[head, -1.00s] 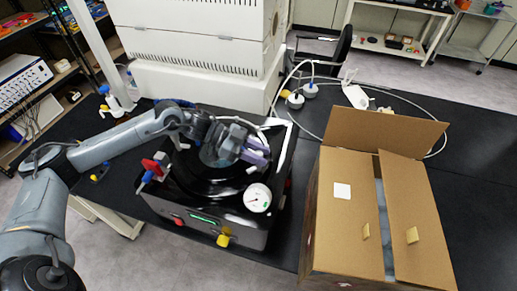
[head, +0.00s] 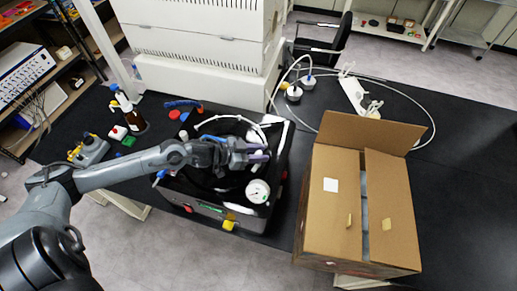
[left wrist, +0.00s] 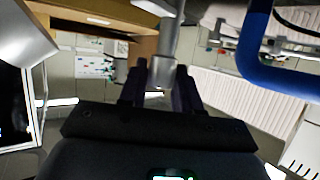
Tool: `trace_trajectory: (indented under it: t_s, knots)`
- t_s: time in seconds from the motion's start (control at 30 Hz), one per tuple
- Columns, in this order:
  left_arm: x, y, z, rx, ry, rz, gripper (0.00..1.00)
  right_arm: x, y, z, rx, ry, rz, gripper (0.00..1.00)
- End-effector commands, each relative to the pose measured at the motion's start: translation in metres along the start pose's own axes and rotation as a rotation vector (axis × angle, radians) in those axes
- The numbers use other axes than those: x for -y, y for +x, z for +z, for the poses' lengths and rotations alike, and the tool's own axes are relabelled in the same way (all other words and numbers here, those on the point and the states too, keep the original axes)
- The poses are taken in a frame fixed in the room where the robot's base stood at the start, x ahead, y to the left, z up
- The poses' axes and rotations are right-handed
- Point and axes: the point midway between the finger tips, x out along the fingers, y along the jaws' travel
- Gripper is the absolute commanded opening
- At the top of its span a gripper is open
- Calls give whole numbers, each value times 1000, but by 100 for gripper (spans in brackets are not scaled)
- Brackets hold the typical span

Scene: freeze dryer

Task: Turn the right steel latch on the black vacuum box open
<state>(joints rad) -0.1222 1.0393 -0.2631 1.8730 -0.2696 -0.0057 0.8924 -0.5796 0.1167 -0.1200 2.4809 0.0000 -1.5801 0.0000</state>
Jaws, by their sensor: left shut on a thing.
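The black vacuum box (head: 247,220) stands on the dark bench, with a round white gauge (head: 257,190) at its near right corner. My left gripper (head: 264,153), with purple fingers, is over the right part of its top. In the left wrist view, my left gripper (left wrist: 160,90) is shut on a bright steel cylindrical part, which I take for the right steel latch (left wrist: 163,72). In the head view the gripper hides this latch, and its angle cannot be read. My right gripper is not in view.
An open cardboard box (head: 335,220) stands close on the right. A large white machine (head: 195,80) is behind. A blue hose or handle (left wrist: 265,65) is near the gripper in the wrist view. A brown bottle (head: 131,118) and small items lie at left.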

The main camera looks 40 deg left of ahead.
Motion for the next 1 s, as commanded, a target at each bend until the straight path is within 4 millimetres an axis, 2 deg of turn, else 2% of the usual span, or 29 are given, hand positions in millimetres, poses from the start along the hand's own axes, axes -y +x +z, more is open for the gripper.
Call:
trace_trajectory:
  t_s: [0.4, 0.43, 0.53, 1.0]
  knots:
    - [0, 0, 0, -2, -3, -5, 2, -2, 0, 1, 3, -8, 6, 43]
    - [0, 0, 0, -2, -3, -5, 37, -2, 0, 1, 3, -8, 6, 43]
    - [0, 0, 0, -2, -3, -5, 52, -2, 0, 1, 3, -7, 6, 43]
    - [0, -5, 1, 0, -2, -6, 53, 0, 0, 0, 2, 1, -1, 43]
